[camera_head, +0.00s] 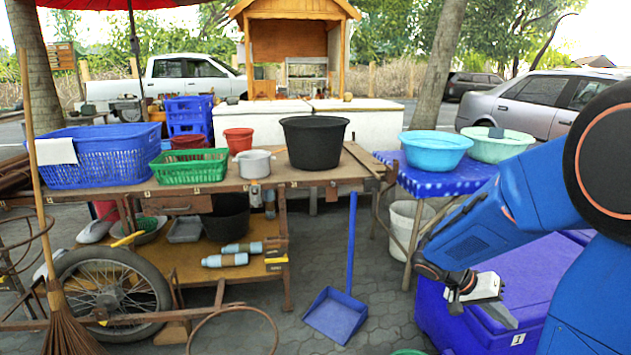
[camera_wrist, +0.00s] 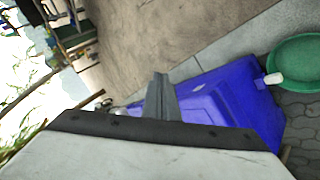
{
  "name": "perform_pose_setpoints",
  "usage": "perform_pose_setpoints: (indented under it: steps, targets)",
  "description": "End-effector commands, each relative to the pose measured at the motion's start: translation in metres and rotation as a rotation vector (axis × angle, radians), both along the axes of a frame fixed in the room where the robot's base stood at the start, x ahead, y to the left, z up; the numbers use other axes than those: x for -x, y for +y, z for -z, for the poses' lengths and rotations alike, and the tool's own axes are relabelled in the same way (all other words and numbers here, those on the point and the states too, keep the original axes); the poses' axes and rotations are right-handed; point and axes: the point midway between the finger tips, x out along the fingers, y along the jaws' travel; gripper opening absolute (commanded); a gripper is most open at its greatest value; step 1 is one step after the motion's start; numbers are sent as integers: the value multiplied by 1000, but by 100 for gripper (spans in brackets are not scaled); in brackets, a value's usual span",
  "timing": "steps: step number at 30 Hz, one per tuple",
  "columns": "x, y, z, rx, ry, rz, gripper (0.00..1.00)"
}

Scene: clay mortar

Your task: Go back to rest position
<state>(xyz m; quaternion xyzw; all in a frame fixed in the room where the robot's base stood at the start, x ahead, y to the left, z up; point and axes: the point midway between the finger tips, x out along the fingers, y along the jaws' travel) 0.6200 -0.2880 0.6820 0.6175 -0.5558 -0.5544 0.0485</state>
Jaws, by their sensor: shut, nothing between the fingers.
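My blue arm reaches in from the right edge of the head view. My gripper (camera_head: 487,297) hangs at its end over the near left part of the blue cooler box (camera_head: 462,315). In the wrist view my gripper (camera_wrist: 160,92) shows its fingers together, with nothing between them. The blue box (camera_wrist: 235,95) lies beyond the fingers there, and the view is tilted. I cannot tell how far above the lid the gripper is.
A wooden cart (camera_head: 300,175) holds a blue basket (camera_head: 100,160), a green basket (camera_head: 190,167) and a black tub (camera_head: 314,142). A blue dustpan (camera_head: 336,315) stands on the paving. A dotted table (camera_head: 437,182) carries two basins. A green basin (camera_wrist: 298,65) is beside the box.

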Motion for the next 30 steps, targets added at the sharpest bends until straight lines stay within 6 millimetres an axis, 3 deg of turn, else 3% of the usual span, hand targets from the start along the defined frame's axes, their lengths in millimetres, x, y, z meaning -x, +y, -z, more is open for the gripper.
perform_pose_setpoints:
  steps: [12,30]
  targets:
    - [57,72,-27,-339,-16,-199,0]
    - [114,183,-63,-682,-185,-721,0]
